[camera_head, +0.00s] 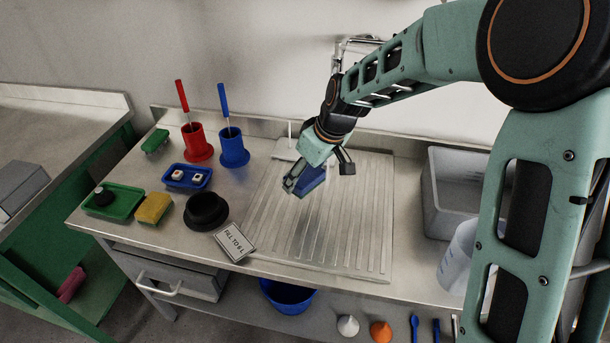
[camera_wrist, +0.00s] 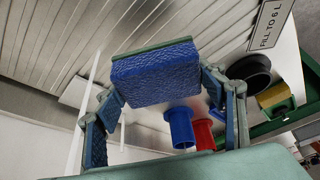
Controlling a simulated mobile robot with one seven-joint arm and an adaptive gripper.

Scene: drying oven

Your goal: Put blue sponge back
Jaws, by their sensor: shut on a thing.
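The blue sponge (camera_head: 311,180) is between the fingers of my gripper (camera_head: 318,176), held over the ribbed metal drainboard (camera_head: 330,225). In the wrist view, the blue sponge (camera_wrist: 157,76) shows a textured blue face and a thin green edge. My gripper (camera_wrist: 160,92) is shut on it, with one finger at each side. In the head view the fingers hide part of the sponge. Whether it touches the board cannot be told.
Left of the drainboard stand a blue cup (camera_head: 233,150), a red cup (camera_head: 197,145), a blue tray (camera_head: 187,184), a black bowl (camera_head: 206,211), a yellow sponge (camera_head: 154,208), a green sponge (camera_head: 155,140) and a green tray (camera_head: 128,207). A sign (camera_head: 234,242) is at the front. A sink (camera_head: 430,195) is at right.

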